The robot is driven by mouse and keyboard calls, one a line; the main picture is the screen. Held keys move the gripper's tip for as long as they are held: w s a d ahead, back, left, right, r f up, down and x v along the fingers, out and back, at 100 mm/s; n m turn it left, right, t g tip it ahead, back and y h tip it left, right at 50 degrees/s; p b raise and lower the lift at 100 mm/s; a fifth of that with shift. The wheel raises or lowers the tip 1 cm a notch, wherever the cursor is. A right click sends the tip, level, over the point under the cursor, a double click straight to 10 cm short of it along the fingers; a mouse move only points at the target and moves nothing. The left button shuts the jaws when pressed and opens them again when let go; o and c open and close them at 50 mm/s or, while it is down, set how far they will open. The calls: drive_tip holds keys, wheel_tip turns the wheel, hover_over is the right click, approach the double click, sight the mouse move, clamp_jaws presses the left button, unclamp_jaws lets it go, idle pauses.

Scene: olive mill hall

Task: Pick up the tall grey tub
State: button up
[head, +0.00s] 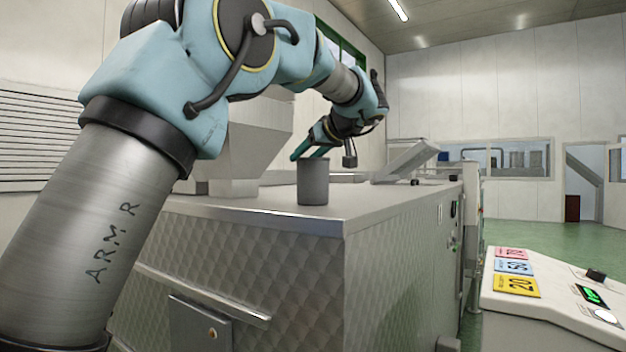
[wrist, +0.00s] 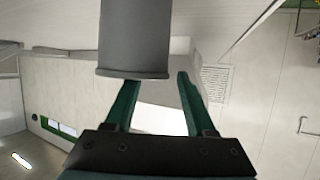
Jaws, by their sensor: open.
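The tall grey tub (head: 313,183) stands upright on the steel top of the machine, close to its front edge. In the wrist view, which looks upside down, the tub (wrist: 135,38) fills the upper middle, and its rim end lies close to the fingers. My gripper (head: 307,152) is open with green fingers, just above the tub's rim in the head view. In the wrist view the gripper (wrist: 157,79) has nothing between its fingers. The left fingertip there meets the tub's outline and may be partly hidden by it. I cannot tell whether they touch.
The quilted steel machine (head: 250,218) bears a grey hopper (head: 245,145) at left and a tilted lid (head: 405,160) behind the tub at right. A control desk (head: 525,305) with coloured number cards stands at front right. Green floor lies open beyond it.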

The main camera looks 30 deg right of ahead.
drive_tip(key=shift+p+x, duration=0.4)
drive_tip(key=shift+x, duration=0.95)
drive_tip(key=shift+c, duration=0.2)
clamp_jaws()
drive_tip(key=shift+r, duration=0.1)
